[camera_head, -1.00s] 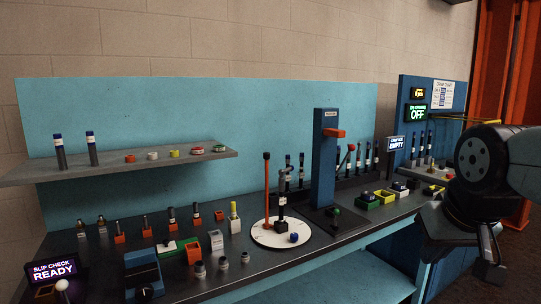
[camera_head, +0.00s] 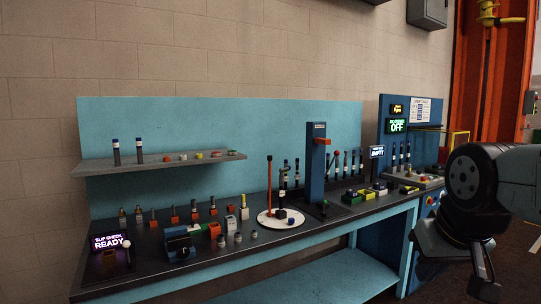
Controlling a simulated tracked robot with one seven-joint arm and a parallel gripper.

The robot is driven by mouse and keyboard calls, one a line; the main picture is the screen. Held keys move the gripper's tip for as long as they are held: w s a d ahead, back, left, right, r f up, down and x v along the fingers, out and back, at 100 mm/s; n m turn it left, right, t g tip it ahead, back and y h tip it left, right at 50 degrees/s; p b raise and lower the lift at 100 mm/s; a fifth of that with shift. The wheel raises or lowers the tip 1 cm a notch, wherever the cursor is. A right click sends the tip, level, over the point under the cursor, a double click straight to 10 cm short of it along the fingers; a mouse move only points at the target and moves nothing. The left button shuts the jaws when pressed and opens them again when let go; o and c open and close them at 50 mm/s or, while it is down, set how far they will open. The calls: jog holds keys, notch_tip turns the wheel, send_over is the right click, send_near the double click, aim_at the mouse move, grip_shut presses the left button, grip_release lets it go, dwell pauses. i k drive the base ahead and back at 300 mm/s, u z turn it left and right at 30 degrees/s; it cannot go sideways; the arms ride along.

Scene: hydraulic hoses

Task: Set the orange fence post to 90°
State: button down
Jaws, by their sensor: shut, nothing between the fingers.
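The orange fence post (camera_head: 270,182) stands upright on the left part of a round white dial plate (camera_head: 266,218) on the workbench. The angle marks are too small to read. My gripper (camera_head: 484,285) hangs at the right edge of the view, in front of the bench and well apart from the post. Its fingers point down and are shut on nothing.
A tall blue column (camera_head: 315,165) stands right of the plate. Small fittings crowd the bench to the left, below a shelf (camera_head: 160,163) holding rings and hose ends. A blue panel (camera_head: 425,110) stands at the right. The air in front of the bench is clear.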

aim_at(269, 158)
jog(key=u, duration=0.55)
jog(key=i, duration=1.8)
jog(key=z, duration=0.45)
jog(key=k, duration=0.7)
jog(key=z, duration=0.25)
jog(key=i, duration=0.75)
jog(key=u, duration=0.15)
